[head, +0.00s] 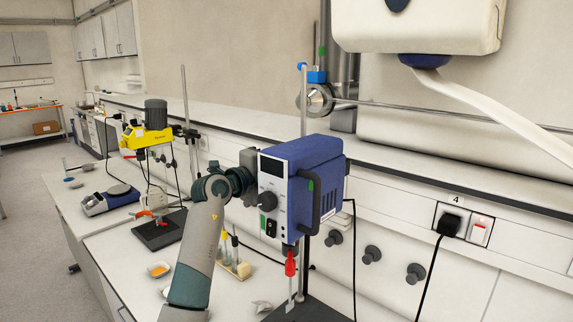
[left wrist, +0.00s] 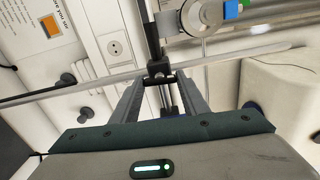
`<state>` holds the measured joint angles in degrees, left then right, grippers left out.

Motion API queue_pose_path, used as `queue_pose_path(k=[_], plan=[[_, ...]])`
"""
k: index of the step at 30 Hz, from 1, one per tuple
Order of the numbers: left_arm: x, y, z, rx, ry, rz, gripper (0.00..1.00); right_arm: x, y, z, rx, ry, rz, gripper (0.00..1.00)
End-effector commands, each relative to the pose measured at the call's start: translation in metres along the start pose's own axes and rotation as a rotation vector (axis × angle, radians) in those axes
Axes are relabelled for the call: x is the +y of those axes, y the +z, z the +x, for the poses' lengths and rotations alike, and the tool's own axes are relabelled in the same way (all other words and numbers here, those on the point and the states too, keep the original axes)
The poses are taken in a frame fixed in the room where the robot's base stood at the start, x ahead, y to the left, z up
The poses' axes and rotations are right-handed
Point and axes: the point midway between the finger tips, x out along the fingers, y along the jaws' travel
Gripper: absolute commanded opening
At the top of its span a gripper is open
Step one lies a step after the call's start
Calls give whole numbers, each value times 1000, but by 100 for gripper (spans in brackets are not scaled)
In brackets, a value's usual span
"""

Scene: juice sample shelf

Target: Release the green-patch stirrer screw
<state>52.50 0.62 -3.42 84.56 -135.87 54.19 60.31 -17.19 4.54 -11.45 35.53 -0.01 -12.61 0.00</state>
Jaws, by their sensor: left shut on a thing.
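The blue stirrer (head: 328,160) with a green patch on its side hangs on an upright rod in the head view. A red fitting (head: 290,264) shows below it. My left arm reaches in from the bottom and its gripper is hidden behind the stirrer's box. In the left wrist view my left gripper (left wrist: 159,79) is shut on a small dark part, which I take to be the stirrer screw (left wrist: 158,68), at the upright rod. The screw is hidden in the head view. My right gripper is not in view.
A yellow stirrer (head: 145,138) on its own stand is farther back left. A tube rack (head: 240,268) stands on the bench beside my arm. A horizontal metal rod (head: 430,112) runs right from a clamp with blue and green parts, which also shows in the left wrist view (left wrist: 231,9).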

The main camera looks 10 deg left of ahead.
Motion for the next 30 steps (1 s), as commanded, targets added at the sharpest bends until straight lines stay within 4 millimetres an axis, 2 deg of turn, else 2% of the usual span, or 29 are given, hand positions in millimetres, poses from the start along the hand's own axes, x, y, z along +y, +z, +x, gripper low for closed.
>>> queue_pose_path(k=[6,20,21,23,30], plan=[[0,1,0,-2,0,-69,18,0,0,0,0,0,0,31],[0,1,0,-2,0,-84,18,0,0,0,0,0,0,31],[0,1,0,-2,0,-85,48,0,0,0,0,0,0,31],[0,1,0,-1,0,-84,59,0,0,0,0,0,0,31],[0,0,0,-1,0,-83,59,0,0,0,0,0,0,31]])
